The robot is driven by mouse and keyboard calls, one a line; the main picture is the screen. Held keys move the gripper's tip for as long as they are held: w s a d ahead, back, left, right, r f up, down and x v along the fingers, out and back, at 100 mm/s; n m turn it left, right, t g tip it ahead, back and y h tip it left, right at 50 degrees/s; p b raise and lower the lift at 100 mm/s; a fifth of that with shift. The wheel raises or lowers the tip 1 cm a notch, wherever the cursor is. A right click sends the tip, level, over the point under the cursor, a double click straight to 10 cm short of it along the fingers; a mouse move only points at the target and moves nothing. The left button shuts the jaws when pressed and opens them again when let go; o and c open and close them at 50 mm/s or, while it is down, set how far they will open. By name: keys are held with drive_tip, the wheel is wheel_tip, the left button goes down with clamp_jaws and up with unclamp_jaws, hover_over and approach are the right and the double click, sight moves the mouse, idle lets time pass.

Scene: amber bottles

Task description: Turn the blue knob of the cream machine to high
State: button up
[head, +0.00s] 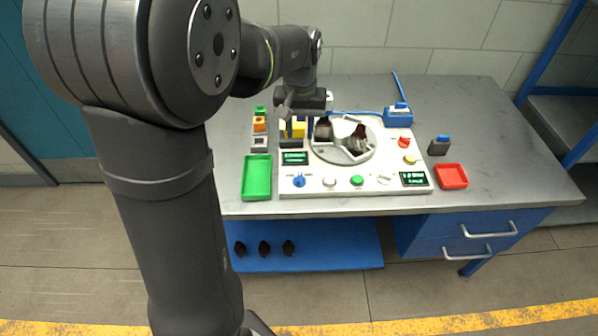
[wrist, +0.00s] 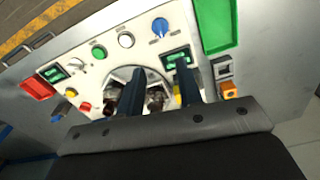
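The cream machine (head: 330,187) stands on the grey bench. Its blue knob (head: 299,180) is at the front left corner, left of a white and a green button. The blue knob also shows near the top of the wrist view (wrist: 160,27), upside down relative to the head view. A pale pointer seems to show on it, but its setting is too small to read. My gripper (wrist: 160,88) is open and empty, its two dark fingers apart. In the head view my gripper (head: 293,128) hangs over the machine's back left part, behind the knob and not touching it.
Dark amber bottles (head: 358,138) sit in the round turntable (head: 338,156). A green tray (head: 257,178) lies left of the machine and a red tray (head: 451,177) right. Space directly above the knob looks clear.

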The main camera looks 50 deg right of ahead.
sight(300, 177)
drive_tip(key=shift+m, duration=0.4)
wheel_tip(300, 177, down, 16)
drive_tip(key=shift+a+f, duration=0.1)
drive_tip(key=shift+c, duration=0.4)
